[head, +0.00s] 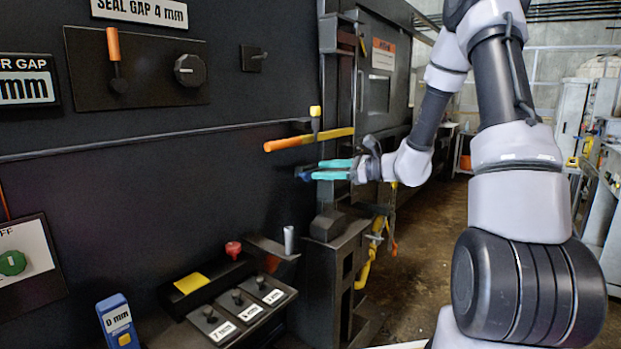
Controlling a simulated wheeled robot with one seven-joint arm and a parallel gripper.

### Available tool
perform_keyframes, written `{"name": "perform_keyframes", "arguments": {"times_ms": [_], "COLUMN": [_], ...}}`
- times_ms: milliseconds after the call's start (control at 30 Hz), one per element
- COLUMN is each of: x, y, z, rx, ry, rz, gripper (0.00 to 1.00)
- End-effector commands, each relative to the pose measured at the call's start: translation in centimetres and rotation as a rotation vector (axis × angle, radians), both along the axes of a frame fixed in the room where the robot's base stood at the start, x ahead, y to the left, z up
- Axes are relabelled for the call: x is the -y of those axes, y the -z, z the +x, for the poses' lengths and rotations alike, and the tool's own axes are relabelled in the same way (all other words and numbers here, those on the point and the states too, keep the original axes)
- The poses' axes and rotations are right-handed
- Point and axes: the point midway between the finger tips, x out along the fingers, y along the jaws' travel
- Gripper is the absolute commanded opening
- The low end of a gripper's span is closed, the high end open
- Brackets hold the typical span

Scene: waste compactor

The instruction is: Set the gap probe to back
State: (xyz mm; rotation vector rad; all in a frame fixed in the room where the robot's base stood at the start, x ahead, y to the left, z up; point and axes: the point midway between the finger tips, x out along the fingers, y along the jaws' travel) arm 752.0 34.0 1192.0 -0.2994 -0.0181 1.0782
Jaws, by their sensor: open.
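No readable label names the gap probe, so I cannot tell for sure which part it is. A blue handheld device (119,322) with a "0 mm" display stands at the lower left. A small dark blue piece (304,174) shows on the black panel, right at my fingertips; its shape is partly hidden. My gripper (317,169) has teal fingers pointing left, one above the other, with a gap between them. It is open. I cannot tell whether the fingers touch the blue piece. An orange-yellow handle (310,139) lies just above the gripper.
Above left, a plate (140,78) carries an orange lever and a black knob. Below are a red knob (233,249), a grey upright cylinder (289,240), and a tray with labelled blocks (242,307). A black block (328,225) juts out below my gripper. Open floor lies right.

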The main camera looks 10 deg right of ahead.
Motion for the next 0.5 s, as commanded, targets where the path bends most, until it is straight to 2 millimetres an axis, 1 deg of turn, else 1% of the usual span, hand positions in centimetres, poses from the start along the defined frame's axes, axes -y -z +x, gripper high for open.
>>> {"name": "perform_keyframes", "arguments": {"times_ms": [33,100,200,300,400,500], "x": [1.1,2.4,4.0,4.9,4.9,4.2], "y": [1.5,3.0,4.7,5.6,6.0,5.9], "z": [1.6,3.3,5.1,6.1,6.6,7.3], "rx": [-0.036,-0.071,-0.104,-0.121,-0.127,-0.126], "ry": [0.063,0.143,0.232,0.283,0.3,0.299], "rz": [0.062,0.135,0.208,0.247,0.261,0.26], "gripper": [0.67,0.67,0.67,0.67,0.67,0.67]}}
